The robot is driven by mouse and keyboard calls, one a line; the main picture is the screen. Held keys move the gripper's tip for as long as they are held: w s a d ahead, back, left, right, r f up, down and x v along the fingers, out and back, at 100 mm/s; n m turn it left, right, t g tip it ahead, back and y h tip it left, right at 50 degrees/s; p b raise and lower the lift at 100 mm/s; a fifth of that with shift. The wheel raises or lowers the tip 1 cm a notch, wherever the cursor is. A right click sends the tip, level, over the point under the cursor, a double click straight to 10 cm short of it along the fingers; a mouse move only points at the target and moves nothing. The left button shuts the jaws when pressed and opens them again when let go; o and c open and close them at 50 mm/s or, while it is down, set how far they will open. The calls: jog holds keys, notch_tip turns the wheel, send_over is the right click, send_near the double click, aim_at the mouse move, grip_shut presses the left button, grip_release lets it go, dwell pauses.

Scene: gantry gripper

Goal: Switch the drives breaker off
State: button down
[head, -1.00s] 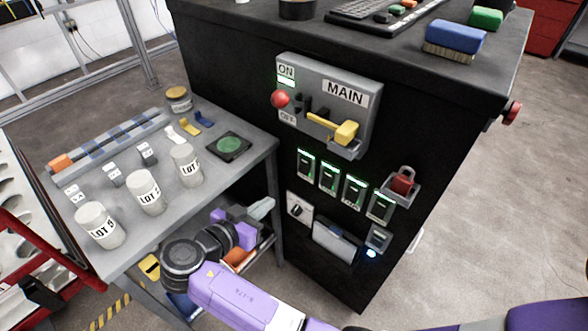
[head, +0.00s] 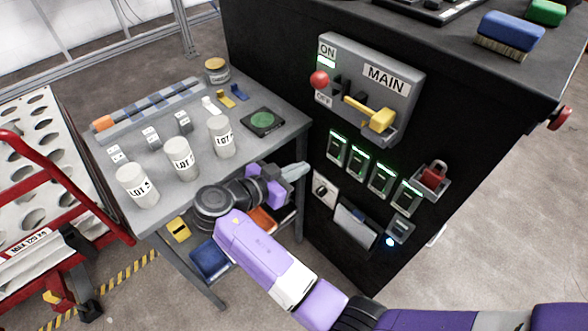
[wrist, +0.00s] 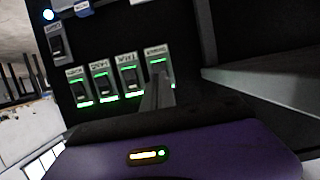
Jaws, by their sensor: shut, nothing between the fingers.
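Several small breakers sit in a slanting row on the black cabinet's side, below the main switch. In the head view the leftmost is the breaker nearest my gripper (head: 338,148), and the rightmost breaker (head: 406,196) is farthest. All show green lit strips. Their labels are too small to read, so I cannot tell which is the drives breaker. My gripper (head: 299,170) is shut and empty, left of and a little below the row. In the wrist view, which is upside down, the gripper fingers (wrist: 158,88) overlap the rightmost breaker (wrist: 157,65); contact cannot be told.
The grey main switch panel (head: 408,75) with a yellow handle is above the breakers. The grey table (head: 282,127) with labelled jars stands left of my gripper.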

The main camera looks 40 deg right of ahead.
aim_at(335, 148)
jog(key=x, duration=0.9)
jog(key=shift+d+p, duration=0.2)
jog(key=shift+p, duration=0.25)
jog(key=shift+f, duration=0.15)
jog(key=shift+d+h+b, duration=0.3)
jog(key=shift+b, duration=0.75)
jog(key=shift+f, duration=0.1)
